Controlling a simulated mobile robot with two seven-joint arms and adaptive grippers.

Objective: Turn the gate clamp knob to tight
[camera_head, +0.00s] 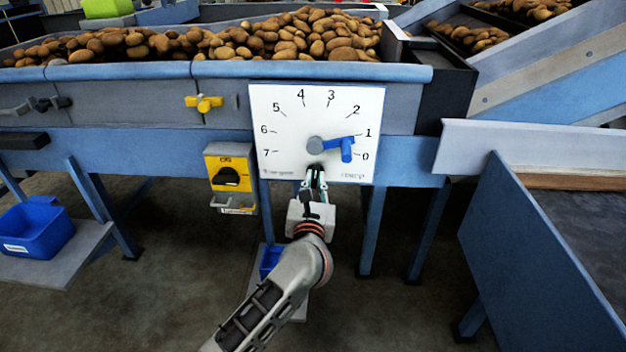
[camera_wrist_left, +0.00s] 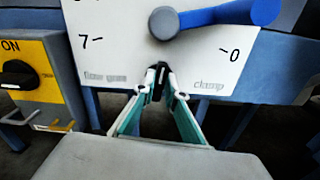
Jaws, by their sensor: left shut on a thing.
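A white dial plate (camera_head: 285,115) numbered 0 to 7 is on the front of the blue frame, with faint lettering and the word "clamp" low down. My left gripper (camera_head: 315,178) is at the plate's lower edge. In the left wrist view its fingers (camera_wrist_left: 160,88) are shut on a small dark knob (camera_wrist_left: 159,74), which I take to be the clamp knob. The fingers hide much of it, and I cannot tell its turn angle. Above it, a blue lever (camera_head: 338,144) on a grey hub points right, between 1 and 0. My right gripper is not in view.
A yellow switch box (camera_head: 228,168) with a black rotary knob is left of the plate. A yellow handle (camera_head: 203,103) is on the trough wall above. Potatoes (camera_head: 290,38) fill the trough. A blue side panel (camera_head: 530,250) stands at right.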

